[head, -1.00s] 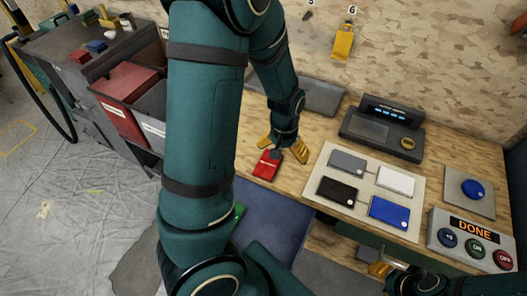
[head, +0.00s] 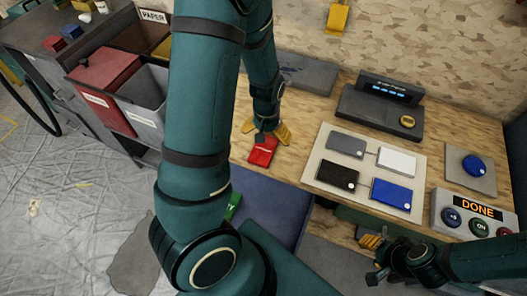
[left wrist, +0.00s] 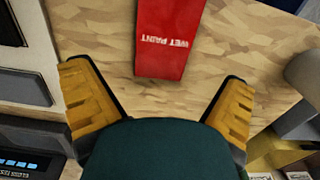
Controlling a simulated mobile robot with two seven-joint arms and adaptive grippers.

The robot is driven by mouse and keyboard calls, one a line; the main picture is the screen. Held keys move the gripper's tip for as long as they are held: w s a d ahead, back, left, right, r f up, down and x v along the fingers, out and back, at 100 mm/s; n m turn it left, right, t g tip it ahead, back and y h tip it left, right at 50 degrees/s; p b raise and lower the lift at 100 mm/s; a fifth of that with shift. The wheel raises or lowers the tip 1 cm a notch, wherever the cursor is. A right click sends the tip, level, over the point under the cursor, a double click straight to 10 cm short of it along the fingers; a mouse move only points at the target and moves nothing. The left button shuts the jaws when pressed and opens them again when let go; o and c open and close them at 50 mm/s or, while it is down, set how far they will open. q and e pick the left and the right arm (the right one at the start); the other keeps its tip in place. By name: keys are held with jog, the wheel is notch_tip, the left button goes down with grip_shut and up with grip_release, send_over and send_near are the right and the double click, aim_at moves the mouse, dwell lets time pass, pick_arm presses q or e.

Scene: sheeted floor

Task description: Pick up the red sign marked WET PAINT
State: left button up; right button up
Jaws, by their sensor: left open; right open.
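The red sign marked WET PAINT (head: 263,150) lies on the wooden bench top near its front edge. In the left wrist view the red sign (left wrist: 168,38) shows its white lettering upside down, at the top of the picture between the finger lines. My left gripper (head: 266,130) is open and empty, its yellow fingers spread just behind the sign. In the left wrist view its fingers (left wrist: 158,105) are wide apart, with bare wood between them and the sign. My right gripper (head: 372,258) is open at the lower right, below the bench front, away from the sign.
A pale board with grey, white, black and blue cards (head: 388,195) lies right of the sign. Behind it stands a dark grey device (head: 380,112). A button box reading DONE (head: 478,212) is at the far right. Red and grey bins (head: 105,72) stand at the left.

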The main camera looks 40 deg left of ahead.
aim_at(265, 146)
pick_arm(q)
jog(key=shift+a+f+b, duration=0.15)
jog(key=shift+f+b, duration=0.75)
jog(key=shift+f, duration=1.85)
jog(key=shift+r, duration=0.1)
jog(key=shift+s, duration=0.1)
jog(key=shift+c, duration=0.3)
jog(key=c, duration=1.1)
